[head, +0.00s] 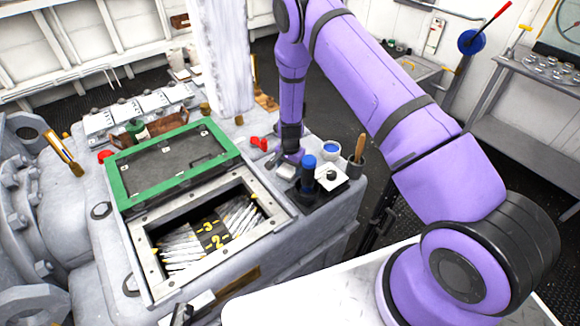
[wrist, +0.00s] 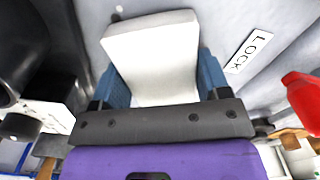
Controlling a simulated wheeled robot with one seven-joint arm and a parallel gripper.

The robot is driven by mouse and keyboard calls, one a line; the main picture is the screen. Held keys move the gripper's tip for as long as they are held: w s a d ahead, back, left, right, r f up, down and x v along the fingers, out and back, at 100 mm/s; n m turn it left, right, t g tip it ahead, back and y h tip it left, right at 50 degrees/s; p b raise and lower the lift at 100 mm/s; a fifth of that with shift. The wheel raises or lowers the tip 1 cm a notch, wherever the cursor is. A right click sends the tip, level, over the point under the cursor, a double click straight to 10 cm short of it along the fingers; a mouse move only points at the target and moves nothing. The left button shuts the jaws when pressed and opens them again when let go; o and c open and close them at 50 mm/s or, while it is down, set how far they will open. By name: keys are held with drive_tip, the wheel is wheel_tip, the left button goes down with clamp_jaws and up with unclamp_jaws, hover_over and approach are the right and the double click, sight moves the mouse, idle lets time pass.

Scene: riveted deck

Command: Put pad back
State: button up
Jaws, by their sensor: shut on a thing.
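My gripper (wrist: 160,85) is shut on a white pad (wrist: 150,55). In the wrist view, the blue fingers sit on either side of the pad, and its far end sticks out past them. In the head view, my gripper (head: 289,160) is low over the right part of the grey machine top, with a pale piece of the pad (head: 286,171) showing under it. I cannot tell whether the pad touches the surface. A dark tray (head: 311,192) with a blue-capped bottle (head: 308,168) stands just right of my gripper.
A white box with a black knob (head: 332,178), a blue-filled bowl (head: 331,148) and a brush cup (head: 357,162) crowd the right. Left are an open hatch (head: 150,280) and a green-framed lid (head: 118,187). A LOCK label (wrist: 249,50) and red part (wrist: 303,97) lie near the pad.

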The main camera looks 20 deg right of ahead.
drive_tip(key=o, duration=1)
drive_tip(key=shift+f, duration=0.1)
drive_tip(key=shift+c, duration=0.2)
wheel_tip(320, 180, up, 12)
